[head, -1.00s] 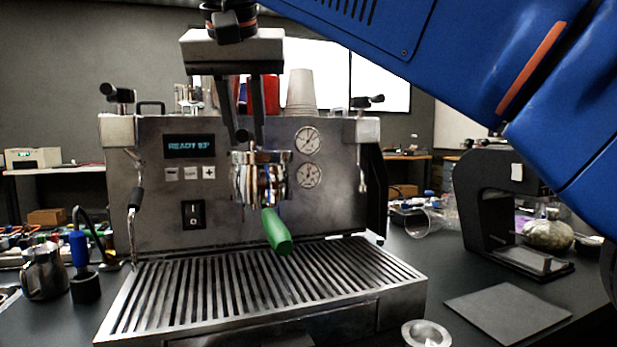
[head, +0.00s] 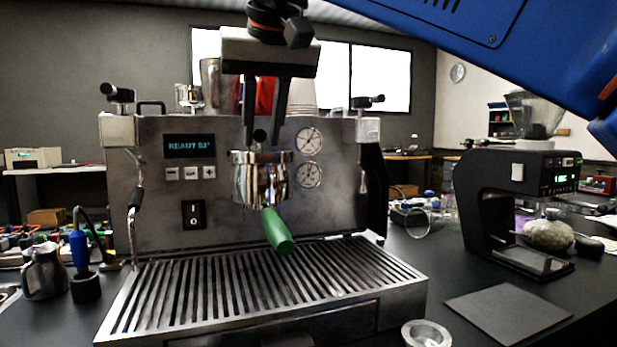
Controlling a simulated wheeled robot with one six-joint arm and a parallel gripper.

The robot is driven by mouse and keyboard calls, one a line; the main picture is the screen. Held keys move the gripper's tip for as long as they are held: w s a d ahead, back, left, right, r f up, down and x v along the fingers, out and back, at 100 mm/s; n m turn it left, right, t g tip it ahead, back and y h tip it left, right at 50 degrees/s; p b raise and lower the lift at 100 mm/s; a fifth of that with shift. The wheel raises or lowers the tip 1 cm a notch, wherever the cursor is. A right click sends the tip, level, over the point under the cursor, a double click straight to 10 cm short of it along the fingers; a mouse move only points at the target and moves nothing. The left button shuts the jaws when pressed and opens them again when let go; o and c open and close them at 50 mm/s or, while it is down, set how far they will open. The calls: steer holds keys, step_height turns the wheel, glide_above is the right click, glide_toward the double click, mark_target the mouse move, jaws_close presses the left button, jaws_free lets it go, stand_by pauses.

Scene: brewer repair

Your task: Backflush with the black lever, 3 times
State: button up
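The espresso machine (head: 325,215) stands in the middle with its display (head: 190,146) lit. The chrome brew group (head: 262,178) is on its front, with a portafilter whose green handle (head: 278,232) points forward and down. A small dark round knob (head: 259,135), apparently the end of the black lever, shows just above the group. My gripper (head: 265,138) points down above the group, its two dark fingers apart. The knob appears between the fingertips, nearer the left one. I see no clear grip on it, and contact cannot be told.
The slatted drip tray (head: 270,285) lies below the group. Steam wands hang at both sides. Cups, including a red one (head: 266,95), stand on top behind my gripper. A black grinder (head: 520,200), a dark mat (head: 507,313) and a small metal cup (head: 426,334) are to the right.

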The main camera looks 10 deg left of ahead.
steer(key=shift+w+d+n+g+y, duration=0.45)
steer(key=shift+d+n, duration=0.2)
steer(key=shift+n, duration=0.4)
steer(key=shift+w+d+n+g+y, duration=0.4)
steer(key=shift+w+d+n, duration=0.2)
steer(key=shift+n, duration=0.45)
steer(key=o, duration=0.4)
step_height(320, 180, up, 7)
steer(key=shift+r, duration=0.1)
steer(key=shift+o, duration=0.5)
steer(key=shift+s, duration=0.1)
